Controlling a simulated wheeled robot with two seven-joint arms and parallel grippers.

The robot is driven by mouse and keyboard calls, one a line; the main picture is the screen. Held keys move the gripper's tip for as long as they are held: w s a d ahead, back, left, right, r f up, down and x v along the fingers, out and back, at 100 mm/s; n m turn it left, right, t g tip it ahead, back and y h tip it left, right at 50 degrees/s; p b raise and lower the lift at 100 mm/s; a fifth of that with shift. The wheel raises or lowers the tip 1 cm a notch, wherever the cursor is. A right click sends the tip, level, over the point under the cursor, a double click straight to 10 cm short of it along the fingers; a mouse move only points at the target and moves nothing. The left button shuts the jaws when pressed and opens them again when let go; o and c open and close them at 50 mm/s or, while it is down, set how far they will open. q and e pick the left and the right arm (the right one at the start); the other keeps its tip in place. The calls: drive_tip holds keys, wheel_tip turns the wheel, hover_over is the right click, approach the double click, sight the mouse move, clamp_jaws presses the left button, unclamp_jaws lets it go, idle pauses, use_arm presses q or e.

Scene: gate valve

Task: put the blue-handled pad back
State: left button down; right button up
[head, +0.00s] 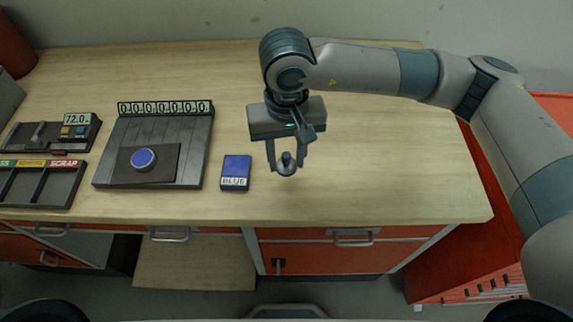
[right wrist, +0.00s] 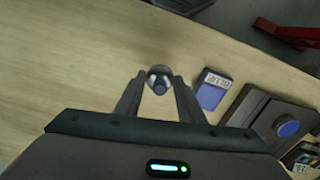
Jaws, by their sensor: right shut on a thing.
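A flat dark pad with a round blue handle (head: 145,159) lies on the front part of a dark slatted board (head: 190,150) left of centre; part of it also shows at the right of the right wrist view (right wrist: 288,129). My right gripper (head: 287,165) is right of that board, above the bench. It is shut on a small grey round-topped piece (right wrist: 159,80), which sits between the fingertips. The piece's lower part is hard to make out. A blue block labelled BLUE (head: 236,170) lies between the board and the gripper, apart from both. My left gripper is not in view.
The board's back edge carries a row of number dials (head: 165,107). A scale reading 72.0 (head: 75,119) and a compartment tray with a SCRAP label (head: 62,163) stand at the left. The wooden bench (head: 400,170) is clear on the right, with red drawers below.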

sight(286, 168)
drive_tip(key=shift+f+p, duration=1.1)
drive_tip(key=shift+f, duration=0.85)
drive_tip(key=shift+f+b, duration=0.25)
drive_tip(key=shift+b, duration=0.05)
drive_tip(key=o, duration=0.9)
drive_tip(key=shift+o, duration=0.2)
drive_tip(key=shift+r, duration=0.15)
